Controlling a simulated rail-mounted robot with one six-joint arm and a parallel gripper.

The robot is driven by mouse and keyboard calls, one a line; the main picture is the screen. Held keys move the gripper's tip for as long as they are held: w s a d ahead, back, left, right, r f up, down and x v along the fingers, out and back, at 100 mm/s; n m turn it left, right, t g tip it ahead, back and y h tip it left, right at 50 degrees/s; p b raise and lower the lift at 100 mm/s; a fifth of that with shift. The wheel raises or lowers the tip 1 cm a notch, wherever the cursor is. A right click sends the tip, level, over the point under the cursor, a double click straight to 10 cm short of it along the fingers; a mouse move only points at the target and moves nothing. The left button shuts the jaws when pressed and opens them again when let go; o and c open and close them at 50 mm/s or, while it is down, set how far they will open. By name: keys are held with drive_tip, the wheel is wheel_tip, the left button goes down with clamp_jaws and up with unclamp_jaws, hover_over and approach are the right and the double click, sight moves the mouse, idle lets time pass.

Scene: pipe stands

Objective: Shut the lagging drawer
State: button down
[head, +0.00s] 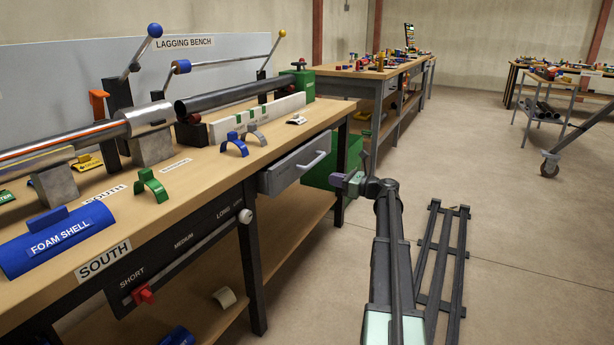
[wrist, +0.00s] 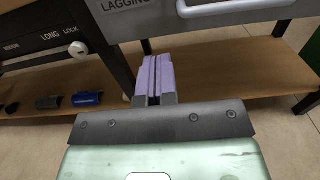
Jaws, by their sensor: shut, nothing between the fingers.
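The lagging drawer (head: 287,173) is a grey drawer under the top of the lagging bench, with a pale bar handle (head: 313,161). Its front also shows at the top of the wrist view (wrist: 172,18), with part of the word LAGGING and the handle (wrist: 235,9). I cannot tell how far it stands out from the bench. My gripper (head: 341,181) is in front of the drawer, to the right of the handle in the head view. In the wrist view its purple fingers (wrist: 154,68) are together and empty, below and apart from the handle.
The lagging bench (head: 215,160) holds pipes, clips and a blue foam shell (head: 58,238). A bench leg (head: 251,257) stands left of the drawer, and a lower shelf (head: 287,232) runs beneath. A green box (head: 319,176) is behind the drawer. Open floor (head: 510,230) lies right.

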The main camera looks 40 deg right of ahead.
sight(292, 170)
drive_tip(key=x, duration=1.4)
drive_tip(key=shift+a, duration=0.15)
